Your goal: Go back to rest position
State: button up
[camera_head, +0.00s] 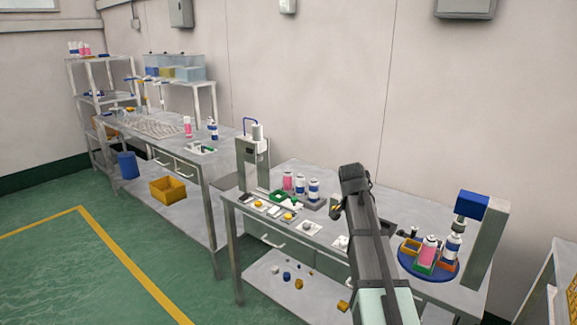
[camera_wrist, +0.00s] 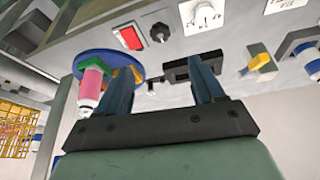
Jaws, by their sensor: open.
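My gripper (camera_wrist: 160,88) shows in the wrist view with its two dark fingers spread apart and nothing held between them. In the head view my arm rises from the bottom over the front workbench (camera_head: 318,258); its fingers cannot be made out there. A round blue turntable (camera_head: 408,266) on the bench's right side carries a pink can (camera_head: 428,254) and a blue-and-white can (camera_head: 453,248). The turntable (camera_wrist: 88,57) and pink can (camera_wrist: 91,86) also show left of the fingers in the wrist view, which appears upside down.
A blue-headed grey column (camera_head: 487,240) stands beside the turntable. Several cans (camera_head: 300,187) stand by a press (camera_head: 252,160) on the bench's left side. A red button (camera_wrist: 130,38) and a black knob (camera_wrist: 160,32) show in the wrist view. Green floor at left is open.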

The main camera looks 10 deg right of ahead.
jog(key=s+a+f+n+g+y, duration=0.1)
jog(key=s+a+f+n, duration=0.35)
jog(key=f, duration=0.75)
jog(key=s+a+f+n+g+y, duration=0.1)
jog(key=s+a+f+n, duration=0.1)
jog(key=s+f, duration=0.7)
jog(key=s+a+f+n+y, duration=0.1)
jog(key=s+a+f+n, duration=0.25)
jog(key=f, duration=1.05)
jog(key=s+a+f+g, duration=0.1)
jog(key=s+f+g, duration=0.1)
jog(key=s+f, duration=0.4)
jog(key=s+a+f+g, duration=0.2)
jog(key=s+f, duration=0.5)
jog(key=s, duration=0.9)
jog(key=s+a+f+g, duration=0.2)
jog(key=s+f, duration=0.5)
jog(key=s, duration=0.4)
jog(key=shift+s+f+n+g+y, duration=0.15)
jog(key=shift+s+n+g+y, duration=0.25)
jog(key=shift+g, duration=0.3)
jog(key=shift+a, duration=0.1)
